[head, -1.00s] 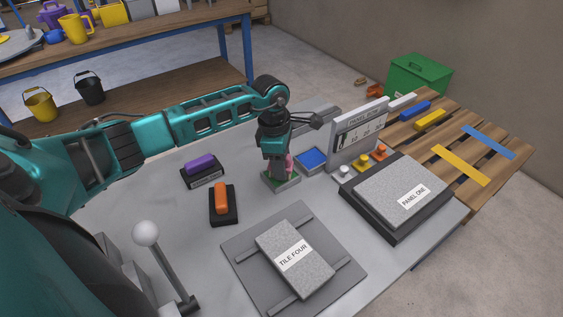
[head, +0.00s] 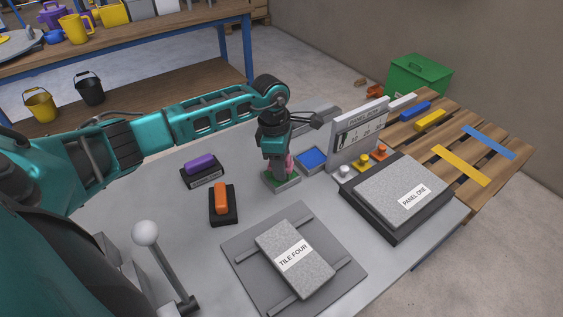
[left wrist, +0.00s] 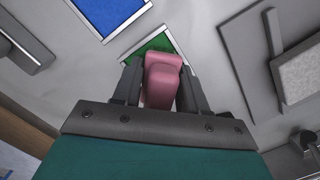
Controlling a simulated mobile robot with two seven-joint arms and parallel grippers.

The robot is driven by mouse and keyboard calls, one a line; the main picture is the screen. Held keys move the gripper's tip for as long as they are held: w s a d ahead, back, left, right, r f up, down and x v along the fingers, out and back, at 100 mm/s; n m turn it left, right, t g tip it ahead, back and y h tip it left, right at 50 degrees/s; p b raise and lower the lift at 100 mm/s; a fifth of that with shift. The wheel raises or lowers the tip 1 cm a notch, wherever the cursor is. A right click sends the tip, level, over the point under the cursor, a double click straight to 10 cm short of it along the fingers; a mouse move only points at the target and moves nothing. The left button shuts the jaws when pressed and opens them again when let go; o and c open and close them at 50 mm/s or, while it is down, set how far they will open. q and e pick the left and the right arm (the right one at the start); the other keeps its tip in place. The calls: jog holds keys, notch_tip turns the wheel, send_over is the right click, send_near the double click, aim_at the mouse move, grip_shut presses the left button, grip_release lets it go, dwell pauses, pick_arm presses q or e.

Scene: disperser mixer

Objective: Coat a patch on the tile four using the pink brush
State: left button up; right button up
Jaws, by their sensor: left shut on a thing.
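The pink brush (left wrist: 163,80) is between the fingers of my left gripper (left wrist: 160,88), which is shut on it. In the head view the pink brush (head: 289,163) shows beside my left gripper (head: 281,172), just at a small tray with green inside (head: 285,186). The green tray (left wrist: 155,45) also shows right behind the brush in the left wrist view. Whether the brush touches the green is hidden. Tile four (head: 308,275) is a grey speckled slab with a white label, lying on a dark grey board (head: 242,250) nearer the front. My right gripper is not in view.
A blue tray (head: 312,159) stands right of the green one, near an upright white board (head: 362,118). Panel one (head: 385,186) is at the right. Purple (head: 200,162) and orange (head: 221,197) blocks sit on dark bases at the left. Bare table lies between the green tray and tile four.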

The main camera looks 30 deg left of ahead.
aim_at(288, 157)
pick_arm(q)
jog(key=shift+r+p, duration=0.65)
jog(key=shift+r, duration=2.85)
jog(key=shift+d+r+m, duration=0.3)
jog(key=shift+d+m, duration=0.2)
jog(key=shift+m, duration=0.3)
jog(key=s+d+r+m+g, duration=0.1)
jog(key=s+d+r+m, duration=0.2)
jog(key=m, duration=0.7)
jog(key=s+d+r+m+g+y, duration=0.1)
jog(key=s+d+r+m, duration=0.3)
jog(key=m, duration=0.7)
jog(key=d, duration=0.2)
jog(key=shift+d, duration=0.4)
jog(key=shift+d, duration=0.1)
